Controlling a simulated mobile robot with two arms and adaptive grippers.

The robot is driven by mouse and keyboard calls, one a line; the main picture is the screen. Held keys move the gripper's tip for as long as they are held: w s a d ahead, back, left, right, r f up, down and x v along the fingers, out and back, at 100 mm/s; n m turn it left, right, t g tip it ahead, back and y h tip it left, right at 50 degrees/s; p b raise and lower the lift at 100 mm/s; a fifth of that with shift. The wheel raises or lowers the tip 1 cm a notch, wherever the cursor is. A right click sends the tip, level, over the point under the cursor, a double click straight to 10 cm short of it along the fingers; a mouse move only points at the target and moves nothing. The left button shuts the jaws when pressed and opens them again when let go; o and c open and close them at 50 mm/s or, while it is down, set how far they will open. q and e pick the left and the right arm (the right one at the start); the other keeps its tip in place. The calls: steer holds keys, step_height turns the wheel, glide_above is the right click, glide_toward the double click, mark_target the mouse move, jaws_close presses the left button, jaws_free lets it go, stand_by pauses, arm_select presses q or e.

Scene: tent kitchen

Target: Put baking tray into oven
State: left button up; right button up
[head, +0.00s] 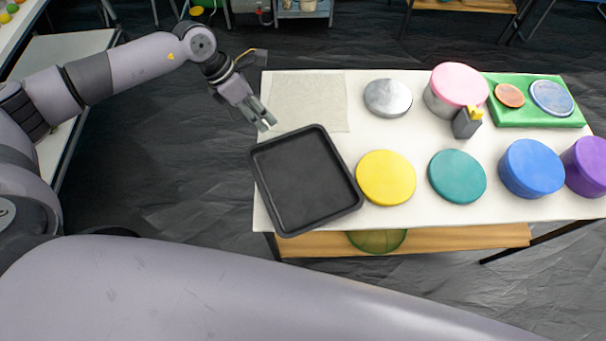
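A black square baking tray (304,184) lies at the left end of the white table, turned at an angle, its near edge at the table's front edge. It looks empty. My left gripper (267,124) is just above the tray's far left corner, pointing down and to the right. Its two fingers look slightly apart with nothing between them. I cannot tell whether a fingertip touches the tray rim. My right gripper is out of view. No oven shows in this view.
The white table (330,140) holds a beige cloth (308,100), a yellow lid (386,178), a teal lid (457,176), a blue canister (531,168), a purple canister (587,165), a pink-lidded pot (456,90), and a green board (537,102). Dark floor is clear left of the table.

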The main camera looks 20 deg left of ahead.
mark_target(280, 143)
arm_select(q)
steer(key=x, duration=0.2)
steer(key=shift+d+f, duration=0.2)
steer(key=shift+d, duration=0.05)
steer(key=shift+d+f, duration=0.2)
steer(key=shift+f, duration=0.25)
steer(key=p+x, duration=0.1)
steer(key=x, duration=0.4)
steer(key=shift+a+p, duration=0.1)
steer(key=shift+p, duration=0.3)
steer(key=shift+s, duration=0.1)
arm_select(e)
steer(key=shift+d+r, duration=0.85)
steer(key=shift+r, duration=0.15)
arm_select(q)
steer(key=shift+c, duration=0.3)
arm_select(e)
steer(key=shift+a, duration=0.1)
arm_select(q)
steer(key=c, duration=0.4)
jaws_close()
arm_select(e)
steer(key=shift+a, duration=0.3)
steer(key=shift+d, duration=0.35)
